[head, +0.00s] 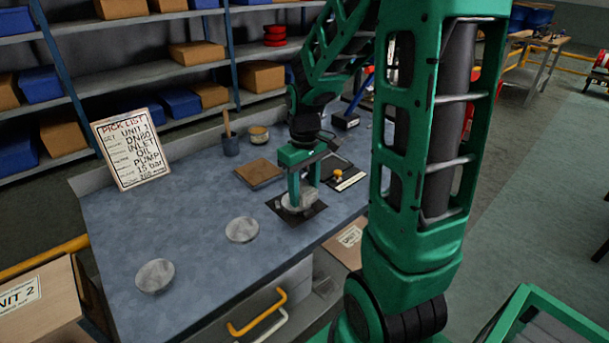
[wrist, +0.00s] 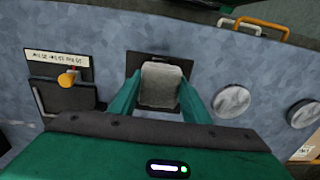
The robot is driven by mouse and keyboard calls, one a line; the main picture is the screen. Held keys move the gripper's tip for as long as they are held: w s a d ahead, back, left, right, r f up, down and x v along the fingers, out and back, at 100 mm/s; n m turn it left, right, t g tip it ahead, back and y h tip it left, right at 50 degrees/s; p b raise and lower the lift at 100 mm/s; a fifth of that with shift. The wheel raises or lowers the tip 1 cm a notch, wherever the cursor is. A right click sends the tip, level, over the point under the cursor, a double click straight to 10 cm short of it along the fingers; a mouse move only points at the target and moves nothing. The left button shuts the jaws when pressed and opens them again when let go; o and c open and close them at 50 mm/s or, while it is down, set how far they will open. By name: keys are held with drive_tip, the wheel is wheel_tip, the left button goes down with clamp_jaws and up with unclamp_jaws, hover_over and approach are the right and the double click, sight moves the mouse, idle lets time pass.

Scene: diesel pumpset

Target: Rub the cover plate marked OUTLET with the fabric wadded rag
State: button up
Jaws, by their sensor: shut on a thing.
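My gripper (head: 299,200) is low over the blue-grey bench. It is shut on a pale grey lump, which looks like the wadded rag (wrist: 160,84) between the fingers in the wrist view. The lump is over a dark square (head: 316,212), which also shows around it in the wrist view (wrist: 134,62). Whether the lump touches the square I cannot tell. I can read no OUTLET marking in either view. A dark plate with a white label strip (wrist: 60,59) and a yellow-orange knob (wrist: 68,78) lies beside the gripper; its lettering is too small to read.
Two round grey discs (head: 241,230) (head: 155,275) lie on the bench, left of the gripper in the head view.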

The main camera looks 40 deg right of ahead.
sight(305, 188)
drive_tip(key=shift+s+d+r, duration=0.1)
drive_tip(key=shift+r, duration=1.25)
drive_tip(key=shift+d+r, duration=0.1)
drive_tip(key=shift+r, duration=1.25)
